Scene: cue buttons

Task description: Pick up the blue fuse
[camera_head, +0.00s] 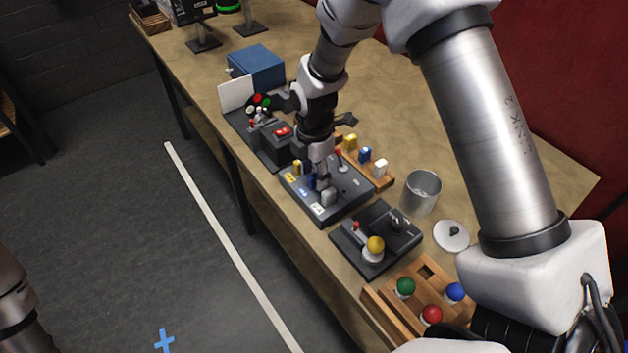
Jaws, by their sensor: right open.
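My right gripper (322,188) points down over a dark fuse panel (345,203) and is open. A small blue piece (311,181) stands in the panel close beside its fingers, next to a yellow piece (297,167); the fingers partly hide this area, and I cannot tell whether they touch the blue piece. Another blue fuse (365,154) stands in a wooden rack (384,184) behind the panel, between a yellow fuse (350,142) and a white fuse (380,167). My left gripper is not in view; only part of my left arm shows at the lower left.
A dark box with a yellow knob (375,244), a metal cup (422,190), a round lid (451,235) and a wooden tray (376,303) with coloured knobs stand at the right. A blue box (256,66) stands farther back. The table's front edge is close to the panel.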

